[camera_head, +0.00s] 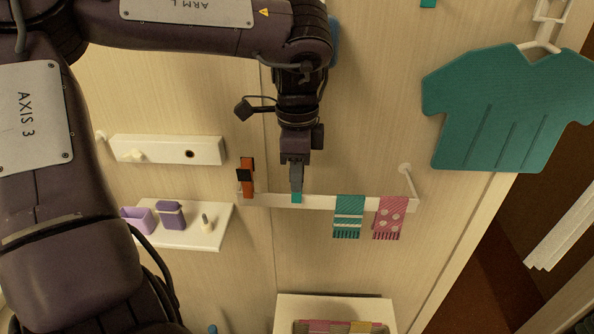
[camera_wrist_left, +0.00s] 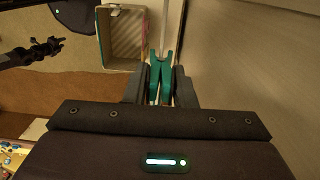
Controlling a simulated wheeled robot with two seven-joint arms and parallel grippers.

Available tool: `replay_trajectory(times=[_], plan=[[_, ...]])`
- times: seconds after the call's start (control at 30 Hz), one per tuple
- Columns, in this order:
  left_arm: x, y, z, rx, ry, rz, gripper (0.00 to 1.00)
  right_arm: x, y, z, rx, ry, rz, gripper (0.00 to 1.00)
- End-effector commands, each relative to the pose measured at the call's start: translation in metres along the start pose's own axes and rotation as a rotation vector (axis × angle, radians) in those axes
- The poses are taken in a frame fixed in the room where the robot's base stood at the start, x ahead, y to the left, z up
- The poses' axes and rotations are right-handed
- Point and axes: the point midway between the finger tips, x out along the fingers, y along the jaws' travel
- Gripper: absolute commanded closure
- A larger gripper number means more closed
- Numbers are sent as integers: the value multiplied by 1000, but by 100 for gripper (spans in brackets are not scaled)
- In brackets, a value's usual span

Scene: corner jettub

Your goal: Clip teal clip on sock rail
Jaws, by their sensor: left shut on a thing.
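My left gripper (camera_head: 297,186) points down at the white sock rail (camera_head: 318,202) and is shut on the teal clip (camera_head: 297,198). The clip's small teal end shows at the rail, left of its middle. In the left wrist view the teal clip (camera_wrist_left: 160,72) stands between the two dark fingers, its jaws toward the thin pale rail (camera_wrist_left: 164,28). I cannot tell whether the jaws grip the rail. A dark jointed shape (camera_wrist_left: 38,52) at the left looks like my right gripper; its jaws are too small to read.
A teal striped sock (camera_head: 348,217) and a pink dotted sock (camera_head: 389,218) hang to the right. A white shelf (camera_head: 185,237) with lilac containers stands left, and a pale box (camera_head: 335,305) below.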

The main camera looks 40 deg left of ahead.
Motion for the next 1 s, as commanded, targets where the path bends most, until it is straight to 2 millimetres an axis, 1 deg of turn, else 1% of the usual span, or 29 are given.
replay_trajectory(times=[0.3, 0.33, 0.5, 1.0], plan=[[0, 0, 0, 0, 0, 0, 95, 0, 1, 0, 0, 0, 1, 64], [0, 0, 0, 0, 0, 0, 73, 0, 1, 0, 0, 0, 1, 64], [0, 0, 0, 0, 0, 0, 51, 0, 3, 0, -2, 0, 3, 64], [-3, 0, 0, 0, 0, 0, 51, -2, 4, 1, -3, -1, 5, 64]])
